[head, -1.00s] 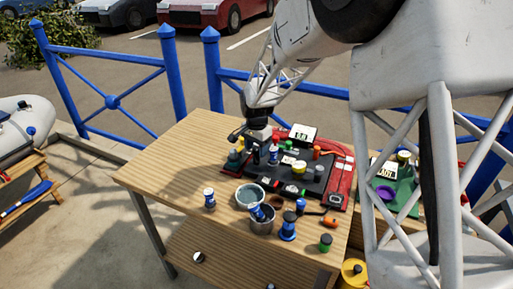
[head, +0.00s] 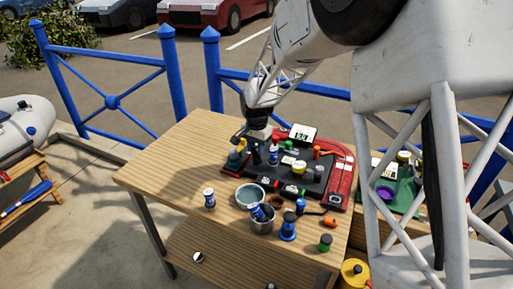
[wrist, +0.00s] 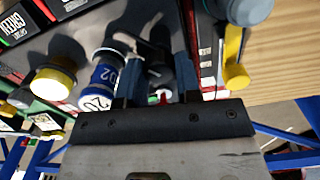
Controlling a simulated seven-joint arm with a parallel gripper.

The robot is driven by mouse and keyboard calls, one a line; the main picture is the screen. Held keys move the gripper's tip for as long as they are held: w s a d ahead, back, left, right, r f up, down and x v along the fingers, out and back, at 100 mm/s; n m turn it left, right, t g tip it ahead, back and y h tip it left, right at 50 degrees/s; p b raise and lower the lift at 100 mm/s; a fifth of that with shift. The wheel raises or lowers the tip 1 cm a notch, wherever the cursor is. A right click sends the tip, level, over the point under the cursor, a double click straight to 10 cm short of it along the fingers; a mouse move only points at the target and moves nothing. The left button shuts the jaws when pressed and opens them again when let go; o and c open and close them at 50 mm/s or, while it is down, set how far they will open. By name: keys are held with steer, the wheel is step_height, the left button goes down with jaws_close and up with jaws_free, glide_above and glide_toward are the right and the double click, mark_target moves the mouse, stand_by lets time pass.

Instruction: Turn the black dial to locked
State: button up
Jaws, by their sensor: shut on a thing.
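The black dial (wrist: 159,74) shows in the wrist view as a dark shape between the two fingers of my gripper (wrist: 159,88). A small red mark and a pale patch show near it. My fingers are shut on the dial, one on each side. In the head view my gripper (head: 258,144) is low over the back left part of the dark panel (head: 313,187). The dial itself is hidden there by my gripper and small objects, and I cannot read its setting.
A blue and white can (wrist: 101,82) stands close beside my left finger in the wrist view. A yellow-topped jar (wrist: 53,80) is farther left, and a yellow lever (wrist: 235,62) is at right. The table's left side is clear.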

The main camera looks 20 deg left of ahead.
mark_target(256, 148)
steer(key=n, duration=1)
steer(key=shift+n, duration=0.3)
stand_by(0.4)
steer(key=o, duration=0.9)
steer(key=shift+r, duration=3.85)
